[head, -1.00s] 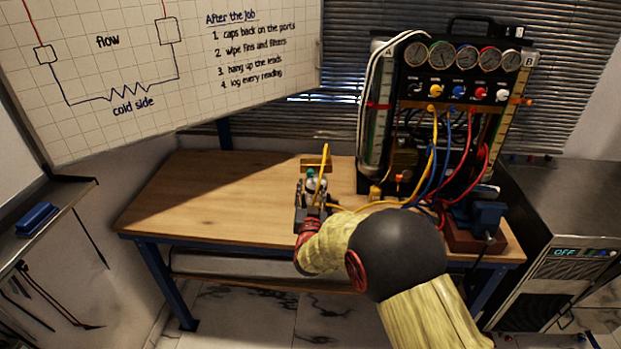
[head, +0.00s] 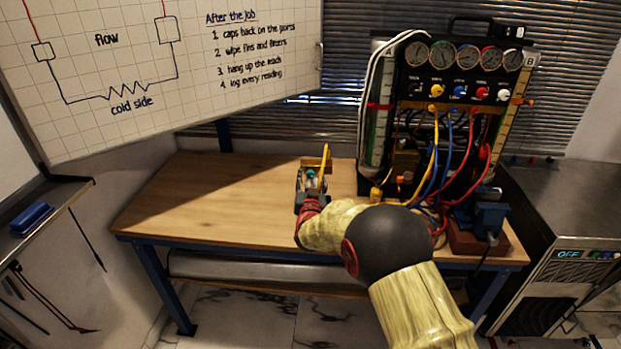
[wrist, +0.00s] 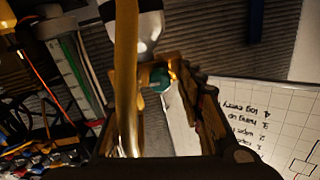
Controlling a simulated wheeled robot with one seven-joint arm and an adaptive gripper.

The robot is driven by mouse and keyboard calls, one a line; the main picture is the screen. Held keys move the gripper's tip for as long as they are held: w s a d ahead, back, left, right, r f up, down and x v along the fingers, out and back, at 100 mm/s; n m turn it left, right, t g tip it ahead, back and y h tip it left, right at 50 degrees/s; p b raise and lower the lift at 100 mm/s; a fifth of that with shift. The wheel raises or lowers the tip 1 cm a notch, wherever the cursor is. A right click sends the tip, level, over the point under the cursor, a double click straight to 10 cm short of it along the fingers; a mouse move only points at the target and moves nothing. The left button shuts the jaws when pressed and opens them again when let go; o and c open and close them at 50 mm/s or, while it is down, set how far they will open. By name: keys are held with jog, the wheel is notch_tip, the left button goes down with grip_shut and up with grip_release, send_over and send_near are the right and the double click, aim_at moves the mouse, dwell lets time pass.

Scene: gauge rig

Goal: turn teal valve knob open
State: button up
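The teal valve knob (head: 311,172) is small in the head view, near the back middle of the workbench beside an upright yellow hose. In the wrist view, teal (wrist: 160,78) shows between the far ends of my gripper's fingers. My gripper (head: 309,186) is at the knob, with its dark fingers apart on either side of it. Whether the fingers touch the knob cannot be made out. The yellow hose (wrist: 126,70) crosses the wrist view from top to bottom and hides part of the left finger. A pale metallic cylinder (wrist: 148,22) stands beyond the teal part.
The wooden workbench (head: 215,195) is clear to the left of my gripper. To the right stands the gauge rig (head: 460,75) with coloured hoses hanging down, and a blue vise (head: 485,215). A whiteboard (head: 150,90) overhangs the left back.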

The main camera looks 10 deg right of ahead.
jog(key=shift+c, duration=1.2)
grip_shut()
jog(key=shift+n, duration=0.3)
jog(key=n+p, duration=0.1)
jog(key=n, duration=0.3)
jog(key=shift+p, duration=0.3)
jog(key=n+p, duration=0.1)
jog(key=n, duration=0.3)
jog(key=shift+a+p, duration=0.1)
jog(key=shift+p, duration=0.2)
jog(key=n+p, duration=0.1)
jog(key=n, duration=0.4)
jog(key=shift+p, duration=0.3)
jog(key=n+p, duration=0.1)
jog(key=n, duration=0.3)
jog(key=shift+f+n, duration=0.1)
jog(key=shift+n, duration=0.2)
